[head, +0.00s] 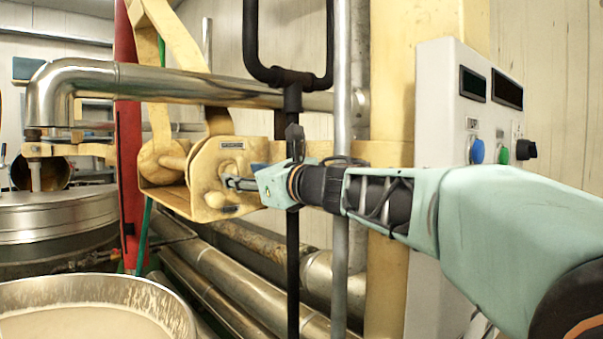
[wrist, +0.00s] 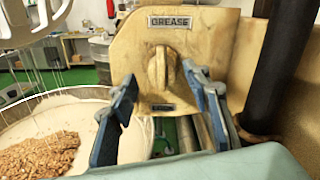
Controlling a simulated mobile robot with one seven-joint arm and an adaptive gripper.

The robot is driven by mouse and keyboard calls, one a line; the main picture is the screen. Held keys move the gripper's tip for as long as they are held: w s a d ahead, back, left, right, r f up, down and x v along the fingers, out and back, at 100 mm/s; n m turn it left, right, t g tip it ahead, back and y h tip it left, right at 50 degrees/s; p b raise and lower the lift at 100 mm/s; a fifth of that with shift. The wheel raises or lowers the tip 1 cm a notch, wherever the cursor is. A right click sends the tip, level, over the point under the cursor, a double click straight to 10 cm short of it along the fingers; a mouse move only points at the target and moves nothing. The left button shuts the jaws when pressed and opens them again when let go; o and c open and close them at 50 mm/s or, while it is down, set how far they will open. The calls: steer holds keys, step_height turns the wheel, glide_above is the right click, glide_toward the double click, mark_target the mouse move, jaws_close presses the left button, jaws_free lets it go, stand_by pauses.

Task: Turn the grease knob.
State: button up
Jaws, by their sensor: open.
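The grease knob (wrist: 162,68) is a worn yellow knob with a raised vertical grip, on a yellow plate under a label reading GREASE (wrist: 170,22). In the head view the yellow housing (head: 208,195) is at the centre left, and my gripper (head: 232,183) reaches it from the right, covering part of the knob. In the wrist view my gripper (wrist: 160,95) is open, with one blue-padded finger to the left and one to the right of the knob. I see a gap on both sides, wider on the left. I cannot tell how far the fingertips are from the plate.
A kettle (head: 90,290) of pale mass is at the lower left; brown nuts (wrist: 42,155) lie in it. A black pipe (wrist: 278,70) stands close right of my gripper. A control box (head: 435,130) with knobs is farther right. Steel pipes (head: 230,270) run below.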

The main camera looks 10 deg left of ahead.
mark_target(242, 174)
steer(key=shift+x, duration=2.25)
steer(key=shift+w, duration=0.1)
steer(key=shift+d, duration=0.1)
steer(key=c, duration=1.2)
